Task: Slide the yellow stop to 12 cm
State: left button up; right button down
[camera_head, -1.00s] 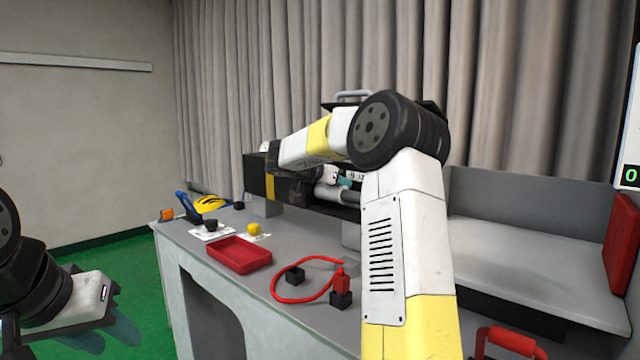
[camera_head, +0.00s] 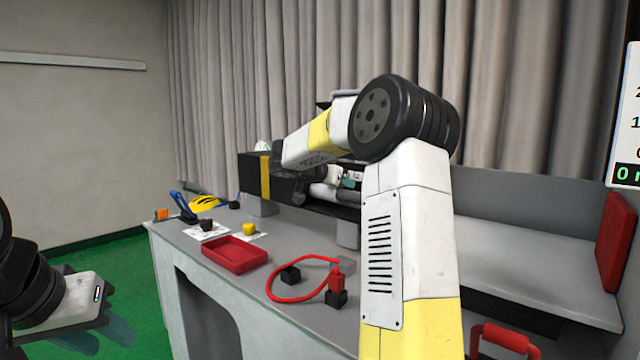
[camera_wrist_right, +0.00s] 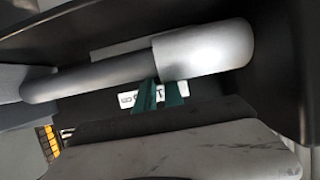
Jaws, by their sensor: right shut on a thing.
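The yellow stop cannot be made out for certain. A yellow band (camera_head: 265,178) shows on the left end of the long black apparatus (camera_head: 250,178) on the bench. A thick silver cylinder (camera_wrist_right: 205,50) with a thinner grey rod (camera_wrist_right: 90,79) fills the top of the right wrist view. My right gripper (camera_wrist_right: 160,88) has its teal fingers close together, the tips against the cylinder's left end; it is shut on it, though the contact is partly hidden. My left gripper (camera_head: 105,338) hangs at lower left with its fingers apart, empty, away from the bench.
A red tray (camera_head: 236,254), a yellow knob (camera_head: 249,229), a black knob (camera_head: 207,225) and a red cable (camera_head: 270,290) lie on the bench. A display (camera_head: 628,120) is cut off at right. Free bench surface (camera_head: 300,330) lies in front of the cable.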

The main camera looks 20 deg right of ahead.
jog(key=c, duration=1.4)
grip_release()
jog(key=shift+c, duration=0.2)
jog(key=v, duration=0.8)
